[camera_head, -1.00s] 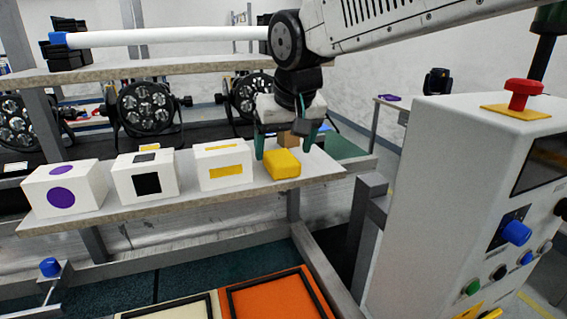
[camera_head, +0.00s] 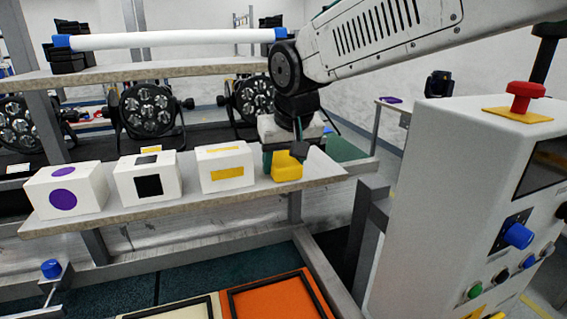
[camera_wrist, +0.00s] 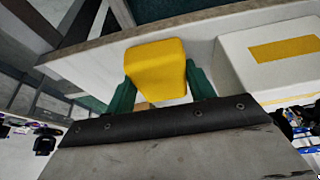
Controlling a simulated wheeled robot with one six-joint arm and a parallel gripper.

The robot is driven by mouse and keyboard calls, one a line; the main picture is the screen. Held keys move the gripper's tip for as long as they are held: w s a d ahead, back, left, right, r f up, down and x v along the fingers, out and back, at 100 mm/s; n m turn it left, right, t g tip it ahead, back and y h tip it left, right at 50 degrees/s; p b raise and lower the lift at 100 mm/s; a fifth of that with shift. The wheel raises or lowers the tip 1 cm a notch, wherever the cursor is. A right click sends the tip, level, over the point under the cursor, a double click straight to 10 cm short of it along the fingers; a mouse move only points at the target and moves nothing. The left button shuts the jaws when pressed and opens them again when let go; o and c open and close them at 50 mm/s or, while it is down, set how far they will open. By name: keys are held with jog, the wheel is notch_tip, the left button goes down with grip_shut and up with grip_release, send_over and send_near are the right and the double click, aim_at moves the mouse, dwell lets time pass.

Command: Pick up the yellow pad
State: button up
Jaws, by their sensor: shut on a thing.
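The yellow pad (camera_head: 287,171) is a rounded yellow block at the right end of the lower shelf. It also shows in the wrist view (camera_wrist: 157,70), between two green fingers. My gripper (camera_head: 284,160) reaches down over the pad, and in the wrist view my gripper (camera_wrist: 160,82) has a finger on each side of it, shut on it. The wrist partly hides the pad's top in the head view. I cannot tell whether the pad is clear of the shelf.
White boxes with a yellow bar (camera_head: 227,170), a black square (camera_head: 148,178) and a purple circle (camera_head: 66,190) stand left on the shelf (camera_head: 190,205). A control console (camera_head: 440,200) with a red button stands at right. An orange tray (camera_head: 275,300) lies below.

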aim_at(282, 159)
jog(key=shift+r, duration=0.45)
jog(key=v, duration=0.3)
jog(key=shift+w+a, duration=0.1)
jog(key=shift+w, duration=0.15)
jog(key=s+d+r, duration=0.1)
jog(key=s+d, duration=0.3)
jog(key=s, duration=1)
jog(key=shift+s+d+r, duration=0.15)
jog(key=shift+s+d, duration=0.05)
jog(key=shift+s, duration=0.2)
jog(key=shift+o, duration=1.2)
jog(key=shift+c, duration=0.4)
